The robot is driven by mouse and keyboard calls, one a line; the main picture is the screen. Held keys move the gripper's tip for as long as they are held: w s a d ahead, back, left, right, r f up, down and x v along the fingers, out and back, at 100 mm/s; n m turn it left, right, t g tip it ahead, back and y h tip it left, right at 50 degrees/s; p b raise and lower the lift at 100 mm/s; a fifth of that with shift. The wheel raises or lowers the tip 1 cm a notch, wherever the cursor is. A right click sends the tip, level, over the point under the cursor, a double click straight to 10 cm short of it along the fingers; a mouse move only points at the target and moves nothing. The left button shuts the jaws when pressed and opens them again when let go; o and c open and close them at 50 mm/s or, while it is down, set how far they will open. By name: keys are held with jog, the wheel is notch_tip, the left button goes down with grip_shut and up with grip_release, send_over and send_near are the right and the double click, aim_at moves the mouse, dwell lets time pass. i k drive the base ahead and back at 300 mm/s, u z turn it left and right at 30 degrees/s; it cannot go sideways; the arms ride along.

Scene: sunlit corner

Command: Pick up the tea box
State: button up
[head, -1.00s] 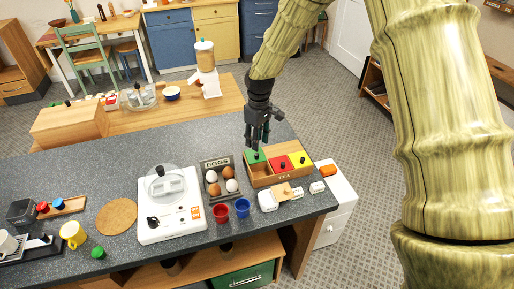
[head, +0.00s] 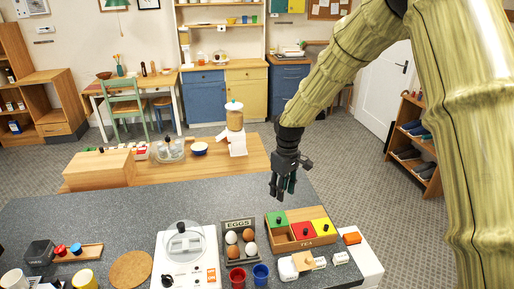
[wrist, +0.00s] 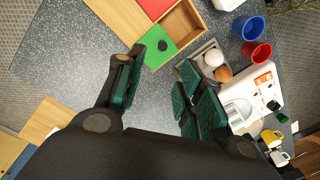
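The tea box (head: 318,240) is a wooden case marked TEA on the right part of the dark counter. It has green (head: 277,219), red and yellow lids with dark knobs, and a bare wooden compartment at its front left. In the wrist view the tea box (wrist: 182,28) shows at the top, with its green lid nearest my fingers and its yellow lid out of frame. My gripper (head: 282,194) is empty, above and behind the box's green end. In the wrist view my gripper (wrist: 160,78) has its fingers spread, with bare counter between them.
An egg tray (head: 239,252) stands just left of the box. A red cup (head: 237,277), a blue cup (head: 261,274) and small white items (head: 288,269) are in front. The counter behind the box is clear.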

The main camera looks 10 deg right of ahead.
aim_at(320, 262)
jog(key=k, duration=1)
